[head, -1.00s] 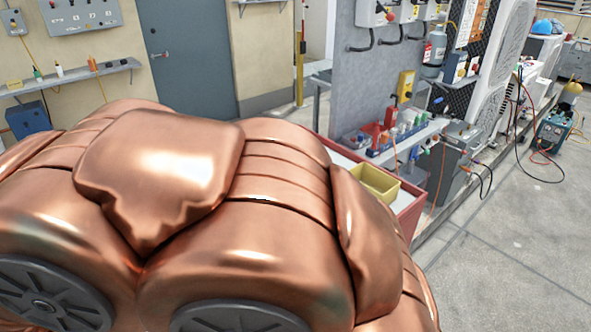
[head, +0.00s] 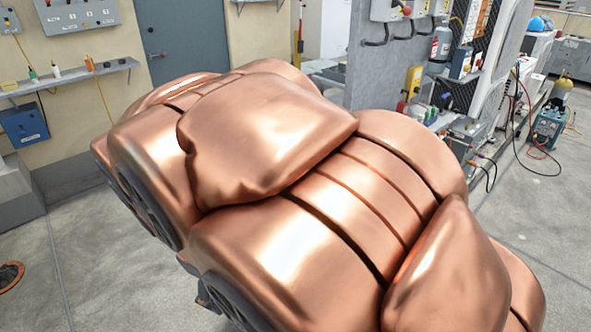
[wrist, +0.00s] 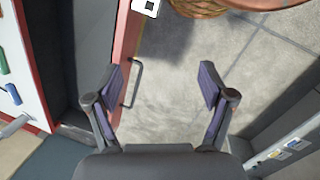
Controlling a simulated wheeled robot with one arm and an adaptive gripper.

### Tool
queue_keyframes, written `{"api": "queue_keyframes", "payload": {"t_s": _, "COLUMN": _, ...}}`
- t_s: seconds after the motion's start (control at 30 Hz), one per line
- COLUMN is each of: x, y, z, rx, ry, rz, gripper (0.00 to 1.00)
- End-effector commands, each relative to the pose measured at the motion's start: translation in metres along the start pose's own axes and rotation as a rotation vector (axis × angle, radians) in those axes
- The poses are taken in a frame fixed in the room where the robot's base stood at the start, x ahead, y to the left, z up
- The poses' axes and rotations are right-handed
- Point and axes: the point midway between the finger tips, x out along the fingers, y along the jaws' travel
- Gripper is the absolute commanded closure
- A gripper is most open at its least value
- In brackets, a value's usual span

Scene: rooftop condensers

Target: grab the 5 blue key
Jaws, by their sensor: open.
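My gripper (wrist: 160,78) shows in the wrist view with its two fingers wide apart. I cannot make out the 5 blue key for certain in either view. A small blue-handled item (wrist: 13,94) lies on a white surface at the far left of the wrist view, left of my gripper and well apart from it. It is too small to read a number on it. In the head view my large copper-coloured arm covers the middle and hides much of the workbench side.
A red-edged frame (wrist: 123,45) stands left of my fingers, and a grey cabinet (wrist: 285,150) is at lower right. In the head view a wall shelf (head: 70,78) and blue box (head: 24,124) are left, a welding-like unit (head: 548,125) right. Open floor (head: 540,205) lies at right.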

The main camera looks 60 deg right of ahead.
Motion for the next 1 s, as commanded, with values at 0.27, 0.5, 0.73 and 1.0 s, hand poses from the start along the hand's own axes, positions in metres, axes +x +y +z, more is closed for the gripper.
{"api": "queue_keyframes", "payload": {"t_s": 0.27, "x": 0.022, "y": 0.128, "z": -0.056, "rx": -0.142, "ry": -0.086, "rz": 0.269, "gripper": 0.0}}
{"api": "queue_keyframes", "payload": {"t_s": 0.5, "x": 0.035, "y": 0.229, "z": -0.09, "rx": -0.349, "ry": -0.256, "rz": 0.461, "gripper": 0.0}}
{"api": "queue_keyframes", "payload": {"t_s": 0.73, "x": 0.057, "y": 0.312, "z": -0.127, "rx": -0.604, "ry": -0.463, "rz": 0.583, "gripper": 0.0}}
{"api": "queue_keyframes", "payload": {"t_s": 1.0, "x": 0.098, "y": 0.384, "z": -0.176, "rx": -0.925, "ry": -0.688, "rz": 0.646, "gripper": 0.0}}
